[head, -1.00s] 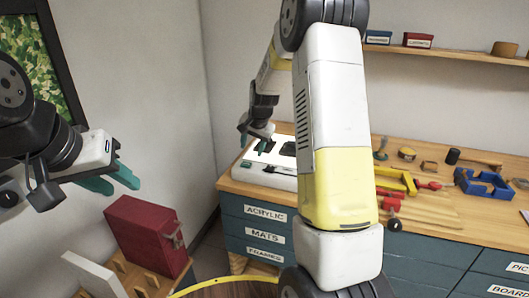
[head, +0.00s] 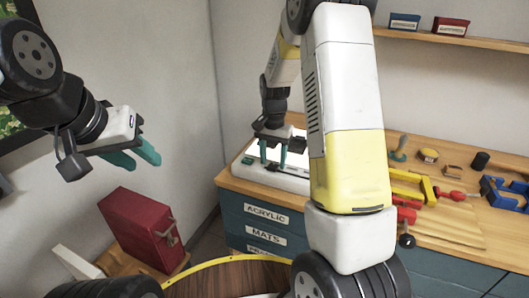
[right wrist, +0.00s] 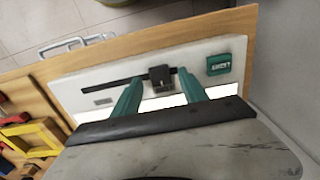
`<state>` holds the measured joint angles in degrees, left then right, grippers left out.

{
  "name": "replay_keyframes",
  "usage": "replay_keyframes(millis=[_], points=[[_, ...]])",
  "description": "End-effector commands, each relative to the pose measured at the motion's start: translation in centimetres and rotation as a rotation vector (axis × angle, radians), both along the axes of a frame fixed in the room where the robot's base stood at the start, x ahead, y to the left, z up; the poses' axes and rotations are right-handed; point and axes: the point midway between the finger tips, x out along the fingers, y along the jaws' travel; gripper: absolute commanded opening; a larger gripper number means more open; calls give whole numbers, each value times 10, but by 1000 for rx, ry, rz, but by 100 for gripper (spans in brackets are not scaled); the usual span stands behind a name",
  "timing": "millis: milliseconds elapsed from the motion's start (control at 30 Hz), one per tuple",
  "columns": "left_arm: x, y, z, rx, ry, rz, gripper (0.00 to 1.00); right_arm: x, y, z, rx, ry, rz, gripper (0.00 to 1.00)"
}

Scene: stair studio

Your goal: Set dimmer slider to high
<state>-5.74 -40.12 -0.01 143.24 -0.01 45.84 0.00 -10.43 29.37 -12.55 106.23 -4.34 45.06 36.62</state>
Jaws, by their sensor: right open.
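The dimmer is a pale panel (right wrist: 70,83) on the wooden bench top, with a dark straight slot (right wrist: 103,84). Its dark slider knob (right wrist: 161,78) sits toward the slot's right end in the right wrist view. My right gripper (right wrist: 159,78) is open, its teal fingers on either side of the knob; contact cannot be told. In the head view my right gripper (head: 273,154) points down over the panel (head: 240,170), and the knob is not discernible there. My left gripper (head: 141,158) is open and empty in the air at the left.
A green labelled block (right wrist: 219,64) and a small grey label (right wrist: 102,101) are on the panel. A yellow clamp (head: 414,185) and other tools lie on the bench to the right. A red box (head: 140,228) stands at lower left. The bench's front edge is near the panel.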

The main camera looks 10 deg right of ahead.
Motion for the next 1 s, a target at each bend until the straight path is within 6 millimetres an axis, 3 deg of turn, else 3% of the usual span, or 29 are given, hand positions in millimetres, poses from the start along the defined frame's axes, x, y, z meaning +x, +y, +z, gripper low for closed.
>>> replay_keyframes(millis=[367,400,667,1000], points=[[0,0,0,0,0,0,36,0,0,-11,0,-1,0,51],[0,0,0,0,0,0,36,0,0,-11,0,-1,1,49],[0,0,0,0,0,0,36,0,0,-11,0,-1,1,0],[0,0,0,0,0,0,36,0,0,-10,1,-2,1,0]])
